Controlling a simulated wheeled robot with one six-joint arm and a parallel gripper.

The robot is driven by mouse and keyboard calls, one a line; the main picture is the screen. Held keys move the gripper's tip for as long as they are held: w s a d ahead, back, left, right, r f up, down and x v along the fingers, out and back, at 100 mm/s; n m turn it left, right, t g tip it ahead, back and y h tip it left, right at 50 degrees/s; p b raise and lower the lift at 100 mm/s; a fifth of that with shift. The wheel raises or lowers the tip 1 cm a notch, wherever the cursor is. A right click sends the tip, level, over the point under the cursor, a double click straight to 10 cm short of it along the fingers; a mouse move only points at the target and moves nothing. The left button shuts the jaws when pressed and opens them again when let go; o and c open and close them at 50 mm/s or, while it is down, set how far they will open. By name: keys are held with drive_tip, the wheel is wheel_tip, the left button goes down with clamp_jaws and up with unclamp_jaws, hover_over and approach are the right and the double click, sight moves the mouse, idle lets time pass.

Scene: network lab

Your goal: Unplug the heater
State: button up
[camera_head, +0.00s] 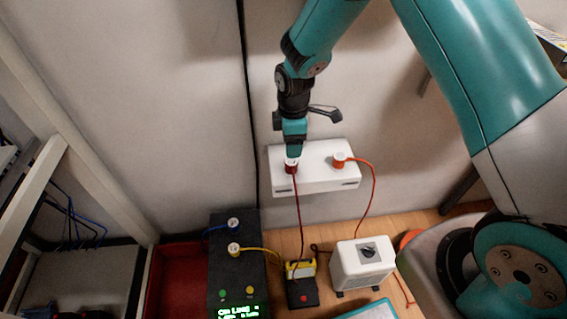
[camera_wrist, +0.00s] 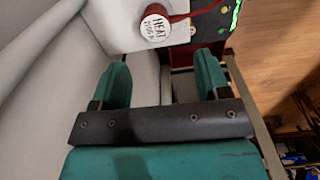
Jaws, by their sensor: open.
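A white plug with a red base and dark red cord (camera_head: 291,168) sits in the left part of the white socket strip (camera_head: 318,181) on the wall. In the wrist view, the round white plug top (camera_wrist: 157,28) reads "HEAT" with a smaller line below. My gripper (camera_head: 293,153) is right above this plug in the head view and partly covers it. In the wrist view my gripper (camera_wrist: 162,72) is open, with nothing between its fingers; the plug lies beyond the fingertips. A white box with a dark dial, likely the heater (camera_head: 362,262), stands on the wooden surface below.
An orange plug (camera_head: 339,160) with orange cord sits in the strip's right part. A yellow-and-black device (camera_head: 301,284) stands beside the white box; the red cord hangs near it. A black panel (camera_head: 237,266) with blue- and yellow-cord plugs and a red tray (camera_head: 180,280) lie left.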

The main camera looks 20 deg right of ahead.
sight(291, 160)
drive_tip(key=shift+w+f, duration=0.3)
drive_tip(key=shift+f, duration=0.25)
drive_tip(key=shift+d, duration=0.2)
wheel_tip(291, 160, down, 9)
drive_tip(key=b, duration=0.6)
drive_tip(key=shift+r, duration=0.1)
idle(1.0)
drive_tip(key=shift+c, duration=0.4)
drive_tip(key=c, duration=1.1)
drive_tip(key=shift+r+p, duration=2.6)
drive_tip(key=shift+r, duration=0.4)
